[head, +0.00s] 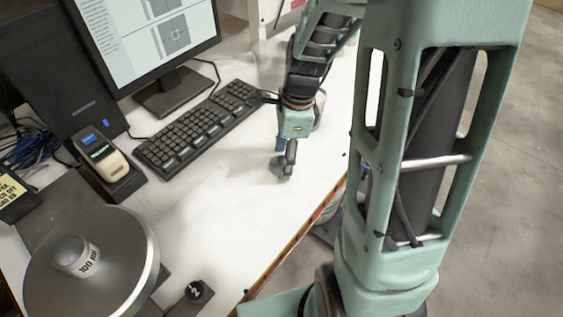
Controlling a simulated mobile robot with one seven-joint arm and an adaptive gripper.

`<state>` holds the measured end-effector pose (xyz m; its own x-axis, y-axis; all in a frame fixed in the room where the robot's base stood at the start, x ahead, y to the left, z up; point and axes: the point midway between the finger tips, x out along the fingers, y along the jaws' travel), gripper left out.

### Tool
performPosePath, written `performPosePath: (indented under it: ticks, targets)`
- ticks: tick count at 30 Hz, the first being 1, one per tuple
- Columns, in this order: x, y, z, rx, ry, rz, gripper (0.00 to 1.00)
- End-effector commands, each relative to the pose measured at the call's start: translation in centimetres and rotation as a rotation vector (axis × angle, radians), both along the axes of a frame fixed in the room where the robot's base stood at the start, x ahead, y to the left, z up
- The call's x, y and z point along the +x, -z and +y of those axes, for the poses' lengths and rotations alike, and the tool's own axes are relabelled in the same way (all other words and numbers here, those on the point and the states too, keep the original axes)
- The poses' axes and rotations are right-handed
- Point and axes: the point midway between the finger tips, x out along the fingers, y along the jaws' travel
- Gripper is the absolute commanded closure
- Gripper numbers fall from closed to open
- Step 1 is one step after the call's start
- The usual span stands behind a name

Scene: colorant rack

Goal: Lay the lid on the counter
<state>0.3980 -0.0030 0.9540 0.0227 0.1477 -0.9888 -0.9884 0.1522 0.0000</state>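My gripper (285,170) points down low over the white counter (225,190), near its right edge. One dark finger shows clearly; I cannot tell whether the gripper is open or shut. A small grey round piece (276,167) shows at the fingertips and may be the lid. I cannot tell whether it is held or touches the counter. A clear container (319,108) stands behind my gripper, partly hidden by my arm; its top is hidden.
A black keyboard (200,125) and a monitor (150,45) stand behind. A handheld device in a dock (108,160) is at the left. A round metal pan (125,262) bears a labelled grey cylinder (76,256). The counter's middle is clear.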

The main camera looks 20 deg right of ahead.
Motion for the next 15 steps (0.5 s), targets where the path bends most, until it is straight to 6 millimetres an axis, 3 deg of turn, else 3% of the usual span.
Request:
performPosePath:
  ticks: [2, 9, 15]
  targets:
    - [0.01, -0.02, 0.00, 0.000, 0.000, 0.000, 0.54]
    - [0.02, -0.04, -0.01, 0.000, 0.000, 0.000, 0.81]
    - [0.03, -0.10, -0.01, 0.000, 0.000, -0.001, 0.85]
